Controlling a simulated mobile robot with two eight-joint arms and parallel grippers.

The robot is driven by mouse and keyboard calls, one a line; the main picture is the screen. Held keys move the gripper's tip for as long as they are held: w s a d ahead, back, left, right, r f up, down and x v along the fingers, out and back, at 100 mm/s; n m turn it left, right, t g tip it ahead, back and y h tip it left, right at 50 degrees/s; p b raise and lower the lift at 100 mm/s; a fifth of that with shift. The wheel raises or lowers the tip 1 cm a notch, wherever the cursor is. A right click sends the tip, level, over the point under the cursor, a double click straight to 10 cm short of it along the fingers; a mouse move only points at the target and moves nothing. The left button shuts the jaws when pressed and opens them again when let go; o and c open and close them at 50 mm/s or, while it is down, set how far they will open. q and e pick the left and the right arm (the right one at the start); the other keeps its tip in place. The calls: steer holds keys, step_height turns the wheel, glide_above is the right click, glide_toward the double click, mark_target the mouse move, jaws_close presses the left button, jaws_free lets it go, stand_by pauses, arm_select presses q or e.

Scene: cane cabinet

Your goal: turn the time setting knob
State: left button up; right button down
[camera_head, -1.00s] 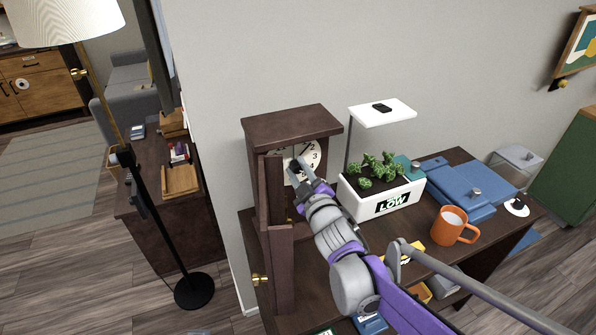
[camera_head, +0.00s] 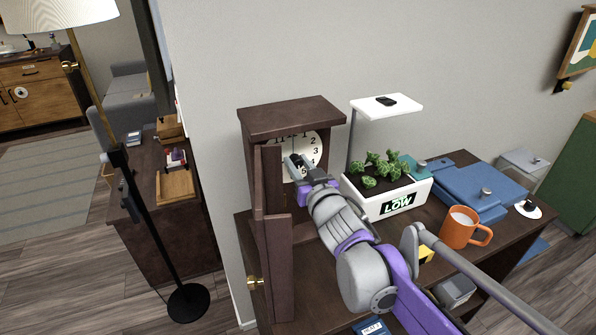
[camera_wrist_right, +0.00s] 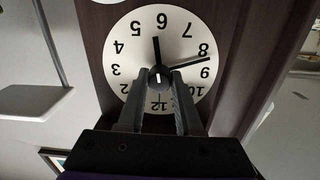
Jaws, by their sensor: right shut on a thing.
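A white clock face (camera_head: 315,150) with black numerals sits inside the dark wooden clock cabinet (camera_head: 290,117), whose door stands open at the front left. In the right wrist view the clock face (camera_wrist_right: 135,45) appears upside down, with two black hands and a small dark round time setting knob (camera_wrist_right: 158,78) with a white mark at its centre. My right gripper (camera_head: 294,164) reaches into the cabinet in front of the face. In the wrist view its two fingers (camera_wrist_right: 158,88) stand on either side of the knob, shut on it. My left gripper is not in view.
A white planter (camera_head: 375,200) with green plants and a lamp stands right of the cabinet. An orange mug (camera_head: 462,230) and a blue box (camera_head: 470,190) are further right on the dark table. The open cabinet door (camera_head: 272,225) is close to my right arm's left side.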

steer(key=shift+f+m+b, duration=0.1)
steer(key=shift+m+b, duration=0.6)
steer(key=shift+m, duration=0.1)
steer(key=c, duration=0.6)
jaws_free()
steer(key=v, duration=1.1)
